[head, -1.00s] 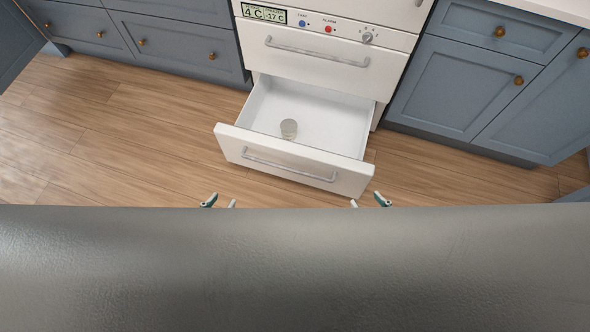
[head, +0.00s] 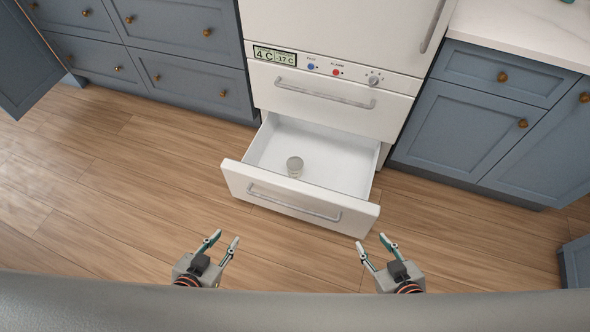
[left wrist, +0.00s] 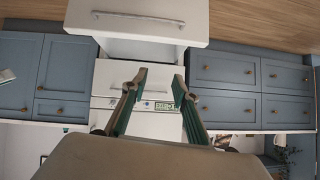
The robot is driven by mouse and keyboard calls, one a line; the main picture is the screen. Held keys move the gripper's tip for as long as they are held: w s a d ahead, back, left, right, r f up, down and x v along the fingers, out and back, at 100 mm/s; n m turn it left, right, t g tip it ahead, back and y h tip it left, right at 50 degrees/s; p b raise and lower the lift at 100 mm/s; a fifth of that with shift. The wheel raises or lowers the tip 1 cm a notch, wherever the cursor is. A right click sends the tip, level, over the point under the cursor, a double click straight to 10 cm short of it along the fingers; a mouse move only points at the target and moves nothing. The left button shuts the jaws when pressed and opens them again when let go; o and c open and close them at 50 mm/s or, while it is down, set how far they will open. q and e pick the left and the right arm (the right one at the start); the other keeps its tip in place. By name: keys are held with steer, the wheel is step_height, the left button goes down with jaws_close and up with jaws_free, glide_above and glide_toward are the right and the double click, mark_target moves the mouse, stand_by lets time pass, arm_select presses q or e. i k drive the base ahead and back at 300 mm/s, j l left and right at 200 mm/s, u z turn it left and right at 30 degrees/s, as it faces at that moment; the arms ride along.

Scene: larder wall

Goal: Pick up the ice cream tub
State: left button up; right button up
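A small pale tub (head: 295,165), which I take to be the ice cream tub, stands in the open bottom freezer drawer (head: 345,176), near its front and left of its middle. The drawer is white inside and otherwise looks empty. My left gripper (head: 223,242) is open and empty in front of the drawer, to its lower left. My right gripper (head: 372,246) is open and empty in front of the drawer's right end. In the left wrist view, the left gripper's fingers (left wrist: 157,88) are apart with nothing between them. The tub is not visible in that view.
The white fridge-freezer (head: 340,30) rises behind the drawer, with a shut drawer (head: 330,100) directly above. Blue cabinets (head: 190,80) stand at left and more blue cabinets (head: 455,110) at right. The wooden floor (head: 110,200) around the drawer is clear.

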mark_target(294, 165)
steer(key=i+z, duration=0.4)
steer(key=i+j+z, duration=0.15)
steer(key=i+z, duration=0.25)
steer(key=u, duration=0.1)
